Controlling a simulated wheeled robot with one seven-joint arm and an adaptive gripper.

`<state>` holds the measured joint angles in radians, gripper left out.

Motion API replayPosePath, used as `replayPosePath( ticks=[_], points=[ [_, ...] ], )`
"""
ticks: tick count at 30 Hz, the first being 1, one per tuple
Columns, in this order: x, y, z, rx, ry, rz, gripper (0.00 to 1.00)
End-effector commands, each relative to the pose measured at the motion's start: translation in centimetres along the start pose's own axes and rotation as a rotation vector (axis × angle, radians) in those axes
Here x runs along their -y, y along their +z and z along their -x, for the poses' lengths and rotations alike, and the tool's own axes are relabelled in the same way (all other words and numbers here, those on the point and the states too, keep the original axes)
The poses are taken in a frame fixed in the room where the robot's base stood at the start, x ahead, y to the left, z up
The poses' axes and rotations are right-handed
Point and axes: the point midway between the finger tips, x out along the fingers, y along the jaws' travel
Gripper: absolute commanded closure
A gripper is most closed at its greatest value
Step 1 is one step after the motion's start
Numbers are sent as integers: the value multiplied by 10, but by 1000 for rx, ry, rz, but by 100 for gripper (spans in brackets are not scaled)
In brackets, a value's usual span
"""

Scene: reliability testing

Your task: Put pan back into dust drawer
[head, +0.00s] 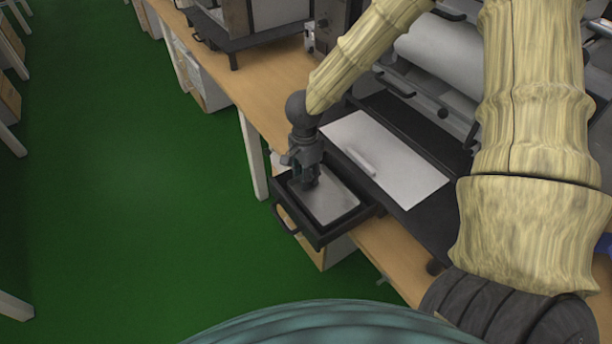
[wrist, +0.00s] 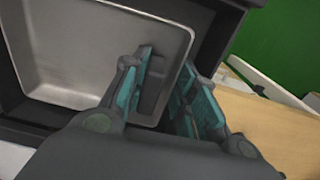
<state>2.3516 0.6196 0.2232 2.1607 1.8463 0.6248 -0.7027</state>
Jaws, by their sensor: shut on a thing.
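The pan (head: 332,203) is a shallow grey metal tray with rounded corners. It sits within the outline of the open black dust drawer (head: 347,230), which sticks out past the bench edge; I cannot tell whether it rests on the drawer floor. My gripper (head: 307,180) points down at the pan's far left side and is shut on its rim. In the wrist view, the fingers (wrist: 166,75) stand on either side of the pan's wall (wrist: 183,45), with one finger inside the pan (wrist: 85,50). The black drawer edge (wrist: 225,20) shows beyond the pan.
The drawer extends from a black machine with a white plate (head: 405,170) and a small white bar (head: 360,162) on top. A wooden bench (head: 270,85) runs beneath the machines. Green floor (head: 130,200) is clear to the left.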

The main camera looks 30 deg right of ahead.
Motion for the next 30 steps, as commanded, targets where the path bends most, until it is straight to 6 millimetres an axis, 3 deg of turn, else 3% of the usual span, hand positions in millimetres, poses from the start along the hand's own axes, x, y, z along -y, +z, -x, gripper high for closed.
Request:
replayPosePath(
  ticks=[30],
  points=[
    [0,0,-9,0,0,-1,100]
  ],
)
